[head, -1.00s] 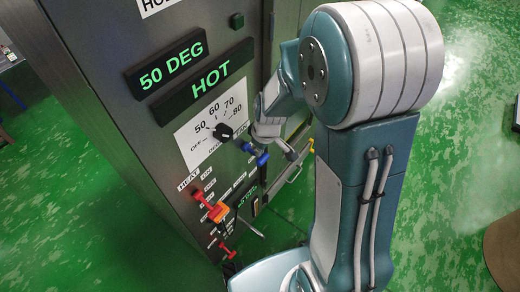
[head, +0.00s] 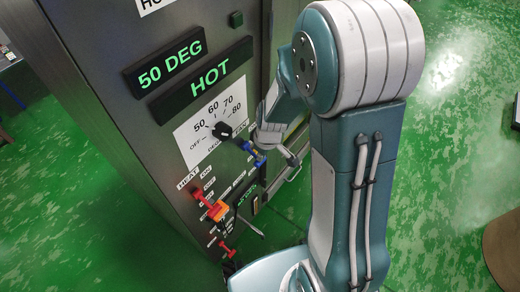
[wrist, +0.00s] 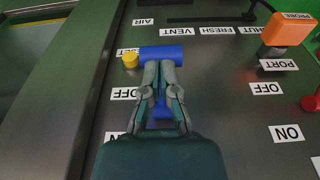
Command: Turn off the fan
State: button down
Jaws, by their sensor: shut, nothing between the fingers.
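A blue handle (wrist: 162,54) is on the grey cabinet panel, with OFF labels beside it. In the wrist view my gripper (wrist: 163,70) is shut, its fingertips side by side in front of the blue handle, with nothing held between them. They hide part of the handle, and I cannot tell whether they touch it. In the head view the blue handle (head: 257,158) is below the partly covered FAN label, with my wrist links just to its right. The fingers are hard to make out there.
A black dial (head: 222,131) and lit displays reading 50 DEG (head: 171,64) and HOT (head: 207,82) are above. A red-orange handle (head: 212,207) is at lower left. In the wrist view a yellow knob (wrist: 130,60) and an orange probe block (wrist: 286,29) are nearby.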

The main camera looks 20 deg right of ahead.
jog(key=shift+w+r, duration=0.1)
jog(key=shift+r, duration=0.9)
jog(key=r, duration=0.4)
jog(key=shift+w+a, duration=0.2)
jog(key=shift+w, duration=0.05)
jog(key=s+d+r, duration=0.3)
jog(key=s+r, duration=0.1)
jog(key=r, duration=0.3)
jog(key=shift+s+r, duration=0.2)
jog(key=shift+r, duration=0.1)
jog(key=shift+r, duration=0.1)
jog(key=s+a+r+m+t+h, duration=0.1)
jog(key=s+r+m+t, duration=0.3)
jog(key=s+r+m, duration=0.3)
jog(key=shift+s+a+r, duration=0.4)
jog(key=shift+s+r, duration=1.8)
jog(key=shift+s, duration=0.6)
